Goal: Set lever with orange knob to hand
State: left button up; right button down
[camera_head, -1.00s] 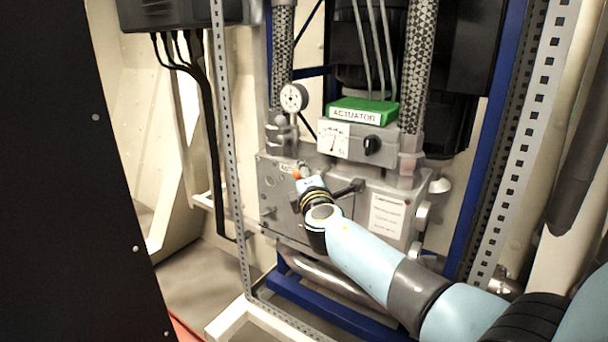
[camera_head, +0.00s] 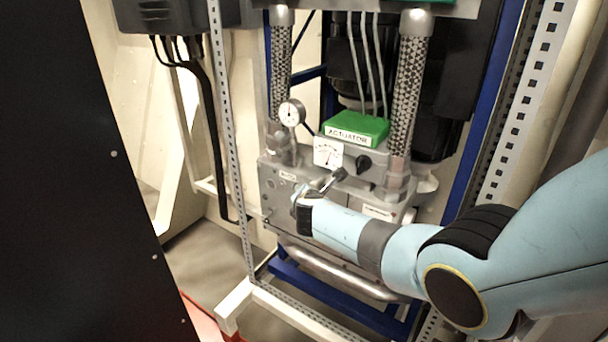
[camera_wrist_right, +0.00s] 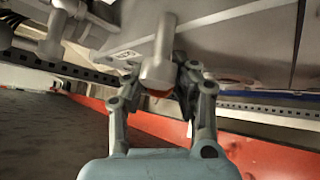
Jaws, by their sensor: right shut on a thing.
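The lever with the orange knob shows in the right wrist view as a thick grey shaft (camera_wrist_right: 158,58) with a bit of the orange knob (camera_wrist_right: 158,93) at its end. My right gripper (camera_wrist_right: 160,80) has one finger on each side of it and is shut on it. There the knob and most of the gripper are hidden. My left gripper is in neither view.
A dark lever (camera_head: 332,179) sticks out just above my wrist. A pressure gauge (camera_head: 291,112), a dial plate (camera_head: 328,152) and a green actuator box (camera_head: 357,127) are above. A perforated post (camera_head: 232,150) stands left of the housing, and a dark panel (camera_head: 80,200) fills the far left.

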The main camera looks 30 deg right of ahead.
jog(key=shift+s+f+n+g+p, duration=0.1)
jog(key=shift+s+n+g+p, duration=0.1)
jog(key=shift+n+g+p, duration=0.5)
jog(key=shift+f+g+p, duration=0.1)
jog(key=shift+g+p, duration=0.2)
jog(key=shift+p, duration=0.05)
jog(key=shift+s+d+f, duration=0.1)
jog(key=c, duration=1.2)
grip_release()
jog(key=shift+o, duration=0.2)
jog(key=shift+s, duration=0.1)
jog(key=v, duration=1.2)
